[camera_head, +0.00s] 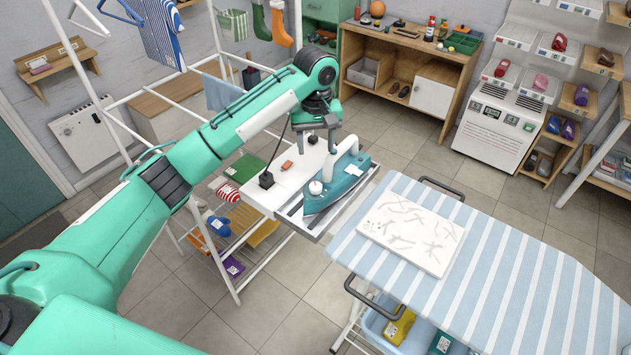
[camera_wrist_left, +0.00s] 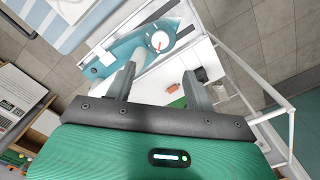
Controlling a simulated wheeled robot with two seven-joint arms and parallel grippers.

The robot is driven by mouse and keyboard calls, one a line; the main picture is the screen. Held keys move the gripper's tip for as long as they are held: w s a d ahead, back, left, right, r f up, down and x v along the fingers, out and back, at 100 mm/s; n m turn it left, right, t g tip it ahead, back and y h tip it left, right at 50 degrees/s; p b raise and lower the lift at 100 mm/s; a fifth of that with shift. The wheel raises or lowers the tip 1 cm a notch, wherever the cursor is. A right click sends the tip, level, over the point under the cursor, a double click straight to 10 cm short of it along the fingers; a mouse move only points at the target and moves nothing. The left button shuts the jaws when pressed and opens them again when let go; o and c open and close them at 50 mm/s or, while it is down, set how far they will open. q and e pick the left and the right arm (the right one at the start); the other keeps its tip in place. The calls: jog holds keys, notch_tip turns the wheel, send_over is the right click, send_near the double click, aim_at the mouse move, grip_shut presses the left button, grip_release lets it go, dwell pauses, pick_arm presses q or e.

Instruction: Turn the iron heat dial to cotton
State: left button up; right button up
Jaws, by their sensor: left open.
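The teal iron (camera_head: 334,190) stands on the white iron rest at the end of the small white table (camera_head: 284,178). Its round white heat dial (camera_head: 316,187) faces up near the nose end. In the left wrist view the dial (camera_wrist_left: 158,40) has a red pointer mark; any labels around it are too small to read. My left gripper (camera_head: 316,143) is above the table, behind the iron's dial. In the left wrist view the gripper (camera_wrist_left: 159,70) is open and empty, with the dial beyond its fingertips and not touched. My right gripper is not in view.
The striped ironing board (camera_head: 540,275) with a white marked panel (camera_head: 411,233) stands right of the iron. A black plug-like item (camera_head: 266,180) and a small red block (camera_head: 287,165) lie on the table. White rack poles rise at the left. Tiled floor is open behind.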

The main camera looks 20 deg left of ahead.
aim_at(316, 185)
pick_arm(q)
notch_tip(316, 185, down, 12)
jog(key=p, duration=0.3)
jog(key=shift+f, duration=0.8)
